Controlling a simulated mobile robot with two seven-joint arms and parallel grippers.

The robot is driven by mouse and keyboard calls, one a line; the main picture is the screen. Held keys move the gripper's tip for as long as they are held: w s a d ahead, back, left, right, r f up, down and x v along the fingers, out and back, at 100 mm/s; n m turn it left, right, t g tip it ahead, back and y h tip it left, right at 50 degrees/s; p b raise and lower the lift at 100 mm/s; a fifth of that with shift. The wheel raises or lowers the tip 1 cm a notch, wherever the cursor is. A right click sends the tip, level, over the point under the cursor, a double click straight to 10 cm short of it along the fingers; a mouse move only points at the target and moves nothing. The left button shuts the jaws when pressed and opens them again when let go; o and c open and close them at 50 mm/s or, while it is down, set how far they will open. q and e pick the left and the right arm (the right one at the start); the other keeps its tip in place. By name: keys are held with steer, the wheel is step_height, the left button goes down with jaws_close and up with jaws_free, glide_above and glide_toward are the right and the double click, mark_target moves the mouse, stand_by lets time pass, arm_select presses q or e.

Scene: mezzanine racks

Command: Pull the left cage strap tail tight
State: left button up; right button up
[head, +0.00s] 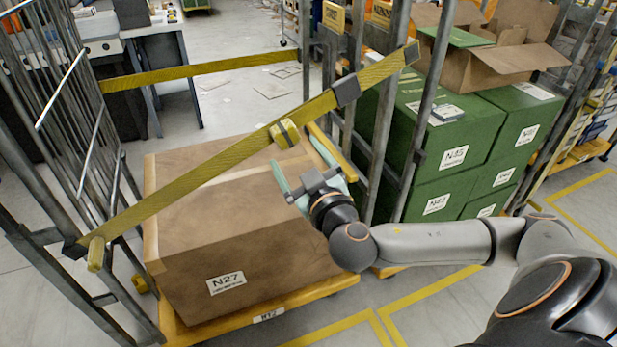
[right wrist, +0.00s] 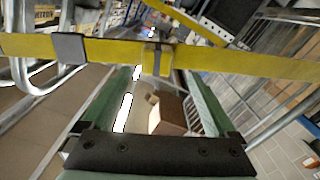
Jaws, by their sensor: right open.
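A yellow strap (head: 200,178) runs slantwise across the front of the left cage, from the left post up to the right posts. It carries a dark grey block (head: 346,90) and a yellow tab with a dark band (head: 285,134). The right wrist view shows the strap (right wrist: 235,62), the grey block (right wrist: 68,47) and the banded tab (right wrist: 156,60). My right gripper (head: 296,152) is open just below the tab. In the wrist view the tab shows between its green fingertips, not visibly gripped. Which piece is the strap's tail, I cannot tell for certain. My left gripper is out of view.
A large brown carton (head: 240,240) marked N27 stands on the cage base behind the strap. A second yellow strap (head: 200,69) spans the cage's back. Metal posts (head: 385,120) and stacked green boxes (head: 460,140) stand right of the gripper. Floor at the front is clear.

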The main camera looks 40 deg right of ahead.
arm_select(q)
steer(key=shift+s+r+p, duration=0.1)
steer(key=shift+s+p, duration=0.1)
steer(key=shift+p, duration=0.25)
arm_select(e)
steer(key=v, duration=0.6)
steer(key=shift+s+a+f, duration=0.1)
steer(key=shift+a, duration=0.05)
steer(key=s+a+f+n+g+y+p, duration=0.1)
steer(key=a+f+g+y+p, duration=0.15)
steer(key=f, duration=0.55)
steer(key=s+a+f+n+g+y+p, duration=0.15)
steer(key=a+f+g, duration=0.25)
steer(key=f, duration=0.5)
arm_select(q)
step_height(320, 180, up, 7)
steer(key=p, duration=0.2)
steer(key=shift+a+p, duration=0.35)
steer(key=shift+p, duration=0.05)
arm_select(e)
steer(key=s+a+f+m+g+y, duration=0.1)
steer(key=s+a+f, duration=0.3)
steer(key=s+f, duration=0.6)
steer(key=shift+s+a+f+m+g+y, duration=0.2)
steer(key=shift+s+f+m+g+y, duration=0.15)
steer(key=shift+f+m+y, duration=0.3)
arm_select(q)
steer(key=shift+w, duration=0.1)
